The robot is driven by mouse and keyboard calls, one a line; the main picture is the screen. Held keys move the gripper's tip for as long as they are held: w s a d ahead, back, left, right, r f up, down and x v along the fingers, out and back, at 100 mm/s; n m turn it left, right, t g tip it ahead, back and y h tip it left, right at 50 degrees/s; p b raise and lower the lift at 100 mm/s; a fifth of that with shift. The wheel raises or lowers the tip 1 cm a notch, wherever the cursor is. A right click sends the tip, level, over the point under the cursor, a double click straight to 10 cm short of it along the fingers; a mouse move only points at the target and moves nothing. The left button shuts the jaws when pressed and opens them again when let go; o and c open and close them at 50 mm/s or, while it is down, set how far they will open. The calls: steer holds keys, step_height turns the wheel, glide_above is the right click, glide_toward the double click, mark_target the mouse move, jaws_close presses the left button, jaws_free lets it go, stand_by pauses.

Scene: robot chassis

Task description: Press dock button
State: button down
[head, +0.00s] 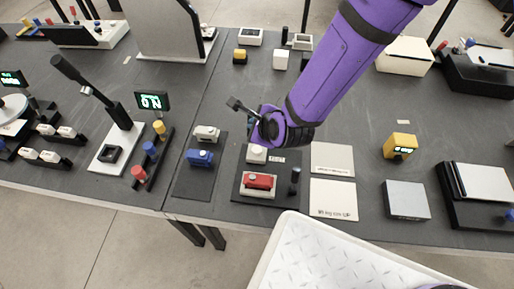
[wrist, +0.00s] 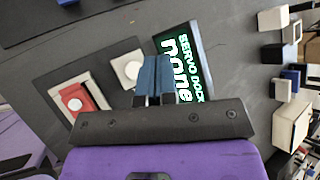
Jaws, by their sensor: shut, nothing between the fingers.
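In the head view, a dark mat (head: 238,190) on the bench holds a white block (head: 257,153) and a red block (head: 258,181) in a pale holder. In the wrist view, the white block has a round white button (wrist: 133,69) on top, and the red block (wrist: 77,99) has a round white spot. Contact cannot be told. My gripper (head: 258,132) is partly hidden in the head view.
A black post (head: 295,180) stands on the mat's right side. A blue block (head: 200,158) on another mat sits to the left. Pale panels (head: 333,197) lie to the right, and a yellow device (head: 400,147) is beyond them. A white tray (head: 330,245) is in front.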

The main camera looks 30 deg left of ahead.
mark_target(256, 151)
steer(key=shift+f, duration=3.95)
steer(key=shift+f, duration=0.1)
steer(key=shift+f, duration=0.3)
steer(key=shift+f, duration=0.5)
steer(key=shift+r, duration=0.9)
steer(key=shift+r, duration=2.5)
steer(key=shift+r, duration=0.1)
